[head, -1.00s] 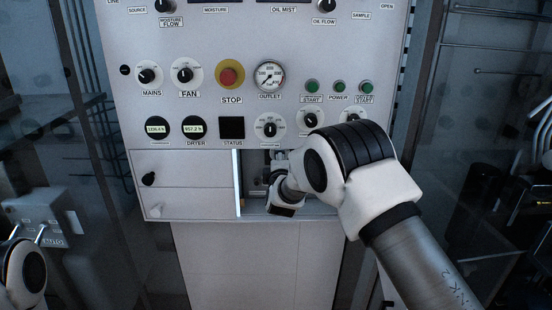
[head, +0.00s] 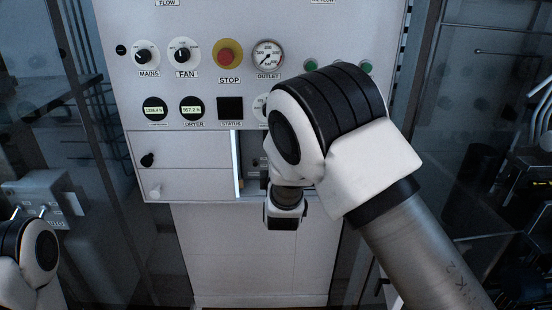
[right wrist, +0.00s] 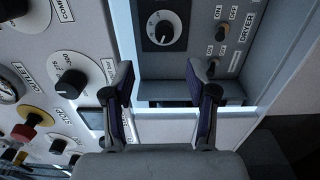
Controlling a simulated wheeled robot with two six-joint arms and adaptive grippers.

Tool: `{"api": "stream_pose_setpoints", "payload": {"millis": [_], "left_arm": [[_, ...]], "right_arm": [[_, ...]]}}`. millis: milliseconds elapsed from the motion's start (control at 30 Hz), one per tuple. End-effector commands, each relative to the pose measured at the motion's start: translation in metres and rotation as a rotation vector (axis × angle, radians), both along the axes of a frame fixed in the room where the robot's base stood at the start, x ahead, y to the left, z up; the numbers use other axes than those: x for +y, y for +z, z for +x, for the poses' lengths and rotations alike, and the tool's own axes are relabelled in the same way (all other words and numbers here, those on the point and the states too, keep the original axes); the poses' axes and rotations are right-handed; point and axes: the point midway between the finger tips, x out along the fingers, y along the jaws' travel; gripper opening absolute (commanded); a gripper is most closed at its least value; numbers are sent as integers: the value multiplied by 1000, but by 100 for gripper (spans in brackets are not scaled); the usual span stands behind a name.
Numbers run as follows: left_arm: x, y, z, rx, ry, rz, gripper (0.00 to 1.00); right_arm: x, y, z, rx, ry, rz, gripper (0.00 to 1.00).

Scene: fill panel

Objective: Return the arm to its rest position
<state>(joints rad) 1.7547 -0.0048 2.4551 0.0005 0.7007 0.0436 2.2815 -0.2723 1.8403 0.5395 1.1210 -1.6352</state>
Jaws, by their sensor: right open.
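My right arm (head: 350,140) comes in from the right in the head view, its wrist bent down in front of the panel's lower part. In the right wrist view my right gripper (right wrist: 160,85) is open and empty, its two dark fingers apart. Beyond the fingers is an open recess in the panel with a black knob (right wrist: 164,27) and toggle switches labelled DRYER (right wrist: 218,38). The fingertips are hidden in the head view. Part of my left arm (head: 30,250) shows at the lower left edge of the head view; its gripper is not in view.
The grey panel (head: 220,110) fills the middle, with a red stop button (head: 228,55), an outlet gauge (head: 268,56) and knobs. A grey box with switches (head: 40,195) stands at the left. Below the panel is a plain pale front (head: 245,255).

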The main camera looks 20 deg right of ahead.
Motion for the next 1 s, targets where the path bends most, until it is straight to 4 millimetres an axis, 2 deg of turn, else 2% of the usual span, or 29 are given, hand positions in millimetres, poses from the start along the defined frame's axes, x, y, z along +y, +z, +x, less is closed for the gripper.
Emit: {"api": "stream_pose_setpoints", "payload": {"millis": [100, 367, 467, 567, 667, 700, 767, 800, 867, 900, 967, 1000], "left_arm": [[0, 0, 0, 0, 0, 0, 40], [2, -1, 0, 0, -5, -3, 40], [6, -4, 0, 1, 1, -9, 40], [6, -7, 0, 1, 1, -9, 40], [6, -10, 0, 1, 1, -9, 40], [5, -11, 0, 1, 1, -9, 40], [5, -13, 0, 1, 1, -9, 40], [5, -14, 0, 1, 0, -9, 40], [5, -15, 0, 1, 0, -9, 40], [5, -16, 0, 1, 0, -9, 40], [5, -18, 0, 1, 0, -9, 40], [5, -19, 0, 1, 0, -9, 40]], "right_arm": [[2, 0, -10, 0, -2, 0, 57], [2, 0, -10, 0, -2, 1, 57], [1, -17, -11, 23, -3, 3, 57], [-12, -61, -17, 90, -27, 20, 57], [-36, -128, -40, 215, -60, 35, 57], [-44, -157, -54, 276, -67, 39, 57], [-55, -200, -78, 374, -72, 60, 57], [-61, -227, -96, 435, -78, 91, 57], [-68, -265, -127, 528, -90, 156, 57], [-72, -289, -150, 590, -103, 209, 57], [-76, -322, -187, 680, -133, 303, 57], [-78, -342, -213, 739, -159, 371, 57]]}}
